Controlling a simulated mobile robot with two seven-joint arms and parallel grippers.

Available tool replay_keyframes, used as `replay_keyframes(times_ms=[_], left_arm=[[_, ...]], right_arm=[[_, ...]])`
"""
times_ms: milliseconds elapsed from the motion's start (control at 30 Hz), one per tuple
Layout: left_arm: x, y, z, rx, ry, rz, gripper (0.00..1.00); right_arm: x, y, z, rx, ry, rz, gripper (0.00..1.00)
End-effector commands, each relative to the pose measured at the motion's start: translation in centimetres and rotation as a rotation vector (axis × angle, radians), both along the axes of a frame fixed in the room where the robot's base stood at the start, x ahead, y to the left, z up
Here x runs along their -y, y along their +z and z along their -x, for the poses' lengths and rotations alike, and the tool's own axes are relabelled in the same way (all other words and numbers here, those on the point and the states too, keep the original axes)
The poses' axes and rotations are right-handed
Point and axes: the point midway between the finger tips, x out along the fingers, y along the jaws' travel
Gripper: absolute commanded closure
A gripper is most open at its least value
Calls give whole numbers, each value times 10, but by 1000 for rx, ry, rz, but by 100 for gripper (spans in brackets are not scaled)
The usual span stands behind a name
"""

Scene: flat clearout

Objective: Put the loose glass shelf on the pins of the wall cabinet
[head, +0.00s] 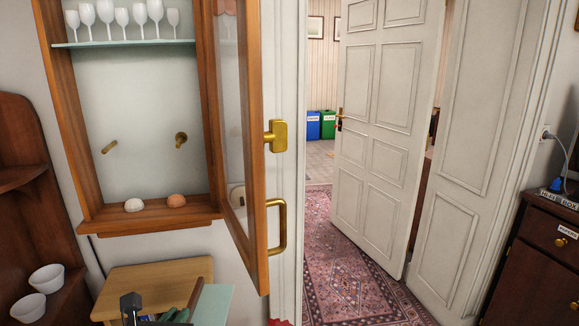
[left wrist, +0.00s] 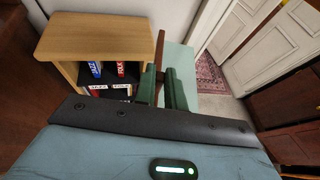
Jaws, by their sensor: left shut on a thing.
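The wall cabinet (head: 72,115) has a wooden frame, and its glazed door (head: 258,180) stands open to the right. Two brass pins, a left one (head: 109,147) and a right one (head: 180,140), show inside on the pale back; any others are hidden. The loose glass shelf (head: 214,303) is a pale green pane, low in front and below the cabinet. My left gripper (head: 165,314) is shut on it near a dark brown edge strip; the left wrist view shows the pane (left wrist: 179,58) beyond the green fingers (left wrist: 162,87). My right gripper is not in view.
Several white glasses (head: 122,17) stand on the cabinet's fixed upper shelf (head: 125,43). Two shell-like objects (head: 133,205) (head: 176,200) lie on its bottom board. A low tan bookcase (head: 150,275) stands below. The open door's brass handle (head: 280,225) juts out at right.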

Motion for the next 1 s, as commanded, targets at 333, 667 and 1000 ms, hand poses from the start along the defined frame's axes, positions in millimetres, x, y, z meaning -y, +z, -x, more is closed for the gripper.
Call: replay_keyframes(times_ms=[333, 667, 1000], left_arm=[[0, 2, 0, 4, -1, 1, 100], [0, 2, 0, 3, -1, 1, 100], [3, -16, 33, -3, -9, 6, 100]], right_arm=[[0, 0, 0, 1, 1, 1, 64], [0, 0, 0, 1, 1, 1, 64], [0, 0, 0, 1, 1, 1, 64]])
